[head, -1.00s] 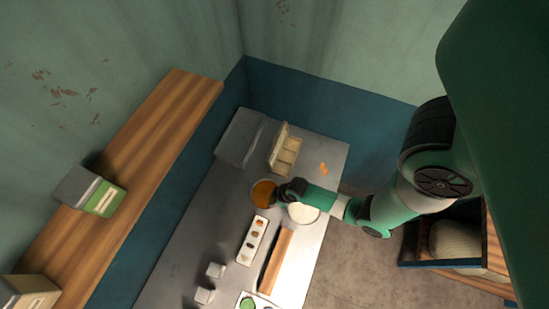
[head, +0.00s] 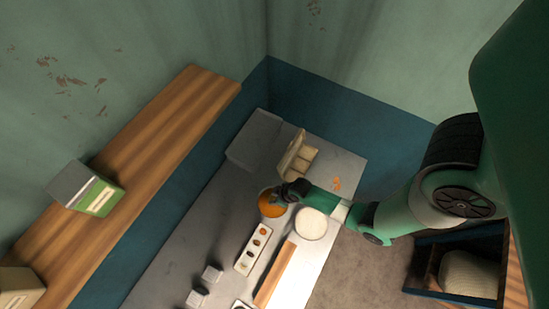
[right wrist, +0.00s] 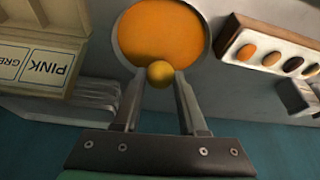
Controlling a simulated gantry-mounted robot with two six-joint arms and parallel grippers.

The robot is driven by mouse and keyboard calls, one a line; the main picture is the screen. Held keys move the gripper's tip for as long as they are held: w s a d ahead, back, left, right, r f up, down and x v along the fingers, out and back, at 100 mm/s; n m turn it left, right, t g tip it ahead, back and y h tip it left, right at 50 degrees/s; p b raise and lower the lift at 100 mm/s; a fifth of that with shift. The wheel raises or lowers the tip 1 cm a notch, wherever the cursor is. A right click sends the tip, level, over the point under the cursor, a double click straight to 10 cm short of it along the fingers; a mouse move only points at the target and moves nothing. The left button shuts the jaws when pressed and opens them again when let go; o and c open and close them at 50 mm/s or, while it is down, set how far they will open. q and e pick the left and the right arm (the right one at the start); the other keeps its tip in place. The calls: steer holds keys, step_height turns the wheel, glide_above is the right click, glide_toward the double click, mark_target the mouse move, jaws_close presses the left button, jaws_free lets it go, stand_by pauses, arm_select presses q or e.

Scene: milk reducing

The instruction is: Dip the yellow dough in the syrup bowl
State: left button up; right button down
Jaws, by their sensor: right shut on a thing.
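The yellow dough (right wrist: 160,74) is a small round ball between the fingertips of my right gripper (right wrist: 161,80) in the right wrist view. The syrup bowl (right wrist: 121,31) holds orange syrup, and the ball overlaps its near edge in that view. I cannot tell whether the ball touches the syrup. In the head view, my right gripper (head: 281,198) is at the right side of the syrup bowl (head: 261,205), partly covering it; the dough is hard to make out there. My left gripper is not in view.
A bowl with white contents (head: 312,225) stands close under my right arm. A white tray of small coloured pieces (head: 244,264) and a long wooden piece (head: 275,274) lie nearby. A compartment box (head: 297,154) stands behind. Orange bits (head: 336,184) lie at the back right.

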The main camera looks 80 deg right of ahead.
mark_target(271, 196)
steer(key=shift+f+b, duration=3.15)
steer(key=shift+f, duration=0.65)
steer(key=shift+f, duration=0.25)
steer(key=shift+r, duration=0.1)
step_height(271, 196, up, 7)
steer(key=p, duration=0.7)
steer(key=shift+r, duration=0.2)
step_height(271, 196, up, 3)
steer(key=p, duration=0.3)
steer(key=shift+f, duration=0.15)
steer(key=shift+r, duration=0.7)
